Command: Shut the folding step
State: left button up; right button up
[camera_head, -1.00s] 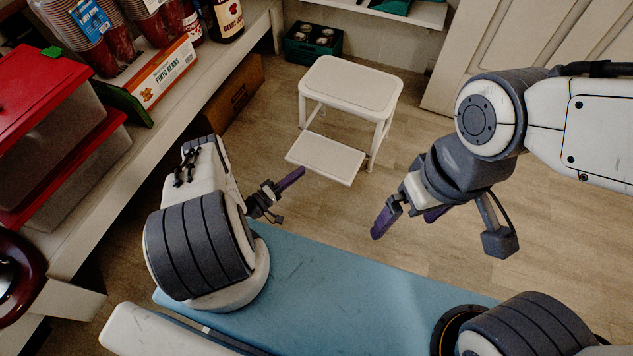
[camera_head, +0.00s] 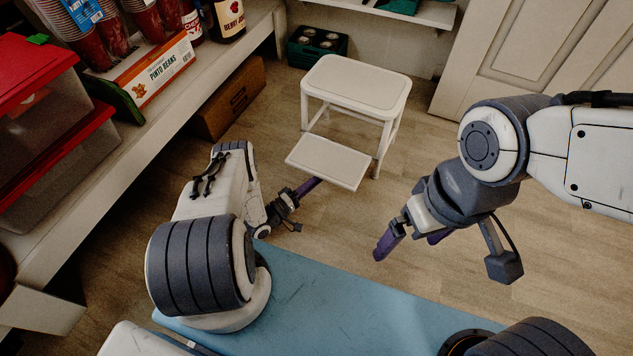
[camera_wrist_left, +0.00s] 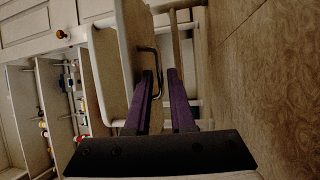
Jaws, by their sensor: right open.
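The folding step (camera_head: 357,85) is a white stool on the floor ahead, also in the left wrist view (camera_wrist_left: 108,75). Its lower step (camera_head: 328,160) sticks out in front, below the seat. My left gripper (camera_head: 316,182) is low, at the front edge of the lower step. In the left wrist view its purple fingers (camera_wrist_left: 161,72) are apart, with a dark bar-shaped handle (camera_wrist_left: 156,62) close to the tips. I cannot tell whether they touch it. My right gripper (camera_head: 410,246) is open and empty, in the air right of the lower step.
A shelf with a pinto beans box (camera_head: 160,75) and red-lidded bins (camera_head: 35,75) stands on the left. A cardboard box (camera_head: 230,98) is under it. A dark green crate (camera_head: 317,45) is behind the stool. A white door (camera_head: 520,50) is at back right. Floor right of the stool is clear.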

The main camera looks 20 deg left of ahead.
pick_arm(q)
jog(key=shift+w+d, duration=0.2)
jog(key=shift+w, duration=0.1)
grip_shut()
dwell(1.3)
